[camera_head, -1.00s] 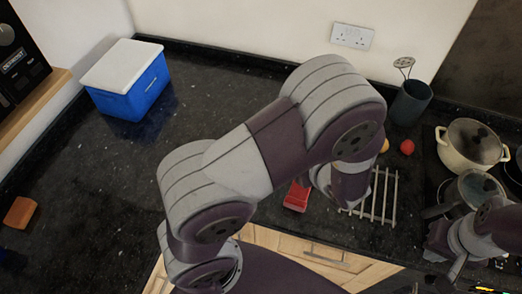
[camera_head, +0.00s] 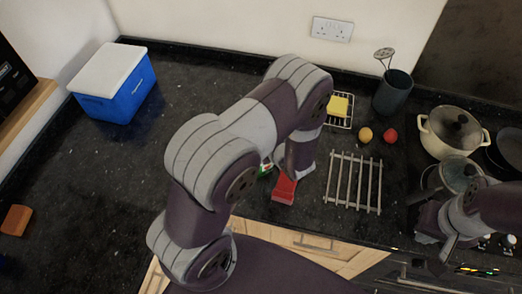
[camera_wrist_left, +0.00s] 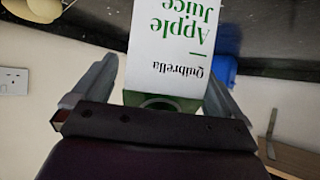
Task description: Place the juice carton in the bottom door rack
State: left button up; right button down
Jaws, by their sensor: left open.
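The juice carton (camera_wrist_left: 172,48) is white with green "Apple Juice" lettering, upside down in the left wrist view, its green-ringed end towards my palm. My left gripper (camera_wrist_left: 160,88) is open, with a finger on either side of the carton; gaps show beside it. In the head view a small green and white patch (camera_head: 265,170) beside my left arm may be the carton; the arm hides the rest, and my left gripper. My right gripper (camera_head: 440,238) is at the lower right, near the hob, with its jaws unclear. No door rack is in view.
A blue cool box (camera_head: 118,88) stands back left. A red object (camera_head: 284,188) lies by a metal trivet (camera_head: 353,182). Yellow and red round items, a sponge on a rack, a utensil pot (camera_head: 393,92) and a cream pot (camera_head: 452,133) are at right. The left counter is mostly clear.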

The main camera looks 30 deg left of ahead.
pick_arm(q)
jog(key=shift+s+a, duration=0.1)
jog(key=shift+a, duration=0.05)
jog(key=c, duration=0.9)
grip_shut()
jog(key=shift+r, duration=0.1)
jog(key=shift+r, duration=0.15)
